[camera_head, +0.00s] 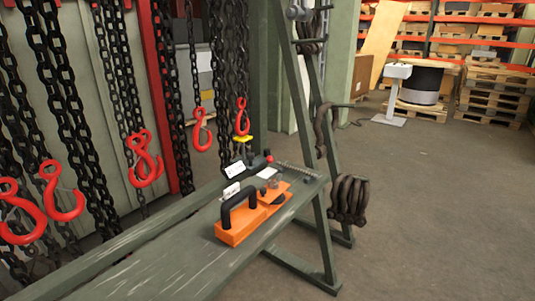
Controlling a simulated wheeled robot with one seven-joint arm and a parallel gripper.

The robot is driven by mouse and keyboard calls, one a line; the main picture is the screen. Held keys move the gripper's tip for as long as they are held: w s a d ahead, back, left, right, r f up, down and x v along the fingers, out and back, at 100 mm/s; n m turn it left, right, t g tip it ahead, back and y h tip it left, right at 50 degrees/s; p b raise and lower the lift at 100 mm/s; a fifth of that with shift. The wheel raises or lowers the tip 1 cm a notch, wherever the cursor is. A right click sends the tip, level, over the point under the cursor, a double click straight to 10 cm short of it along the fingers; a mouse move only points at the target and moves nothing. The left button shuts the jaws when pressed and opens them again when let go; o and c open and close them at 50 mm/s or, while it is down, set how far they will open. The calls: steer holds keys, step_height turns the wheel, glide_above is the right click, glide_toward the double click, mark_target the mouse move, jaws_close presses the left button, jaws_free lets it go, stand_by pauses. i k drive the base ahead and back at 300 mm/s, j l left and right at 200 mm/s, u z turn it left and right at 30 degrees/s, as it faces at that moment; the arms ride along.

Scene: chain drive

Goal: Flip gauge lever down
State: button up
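On the green bench (170,260) sits an orange device (236,232) with a black arched handle (238,203). An orange plate (274,193) with a small round part on it adjoins its far right side. Behind it lies a dark tool with a red knob (269,158), beside white tags (235,170). I cannot make out for sure which part is the gauge lever or how it stands. My gripper is not in view.
Black chains with red hooks (202,130) hang at left and behind the bench. Dark shackles (349,200) hang at the bench frame's right side. A white stand (392,95) and pallets (490,100) are far back. The floor at right is clear.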

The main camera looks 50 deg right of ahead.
mark_target(266, 152)
steer(key=l, duration=0.75)
steer(key=i+l, duration=0.15)
steer(key=l, duration=0.6)
steer(key=z, duration=0.05)
